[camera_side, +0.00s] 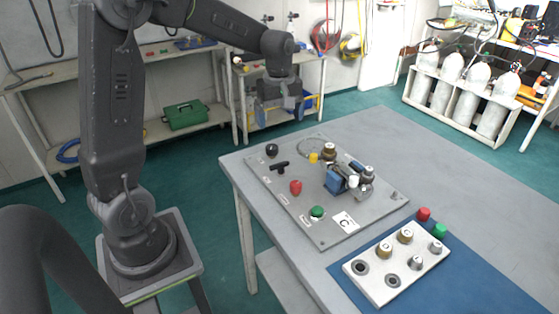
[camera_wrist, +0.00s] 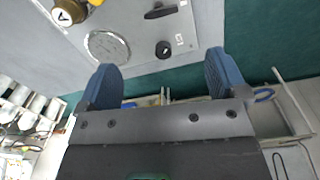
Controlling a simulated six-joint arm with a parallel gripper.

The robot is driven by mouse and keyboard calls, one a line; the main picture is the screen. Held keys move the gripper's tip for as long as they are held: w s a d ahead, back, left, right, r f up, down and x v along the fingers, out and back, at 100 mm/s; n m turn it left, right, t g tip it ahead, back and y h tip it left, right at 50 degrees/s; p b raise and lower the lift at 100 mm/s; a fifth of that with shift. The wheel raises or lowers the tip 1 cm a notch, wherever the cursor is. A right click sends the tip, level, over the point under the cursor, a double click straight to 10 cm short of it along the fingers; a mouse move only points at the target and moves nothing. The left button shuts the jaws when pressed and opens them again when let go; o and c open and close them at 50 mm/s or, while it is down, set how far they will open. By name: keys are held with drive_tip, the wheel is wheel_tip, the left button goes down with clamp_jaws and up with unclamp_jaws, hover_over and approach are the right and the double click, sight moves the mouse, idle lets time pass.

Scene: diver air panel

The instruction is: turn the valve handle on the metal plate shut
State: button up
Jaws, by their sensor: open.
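A grey metal plate (camera_side: 325,220) lies on the table and carries several fittings. A black bar-shaped valve handle (camera_side: 279,166) stands near its left edge, beside a black round knob (camera_side: 271,150). In the wrist view the handle (camera_wrist: 161,11) is at the top, lying roughly sideways, with the knob (camera_wrist: 163,49) below it. My gripper (camera_side: 282,108) is in the air above the far left of the table, apart from the plate. In the wrist view my gripper (camera_wrist: 165,70) shows two blue fingers spread wide with nothing between them.
The plate also holds a red knob (camera_side: 296,187), a green knob (camera_side: 317,212), a blue block (camera_side: 336,182) and brass and grey fittings. A white block with caps (camera_side: 397,262) sits on a blue mat (camera_side: 465,270). The table's right side is clear.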

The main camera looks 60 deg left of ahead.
sight(279, 164)
drive_tip(key=shift+n, duration=0.5)
drive_tip(key=f, duration=1)
drive_tip(key=a+f, duration=0.1)
drive_tip(key=f, duration=0.3)
drive_tip(key=shift+w+f, duration=0.3)
drive_tip(key=shift+f, duration=0.1)
drive_tip(key=shift+a, duration=0.1)
drive_tip(key=shift+c, duration=0.3)
drive_tip(key=c, duration=0.9)
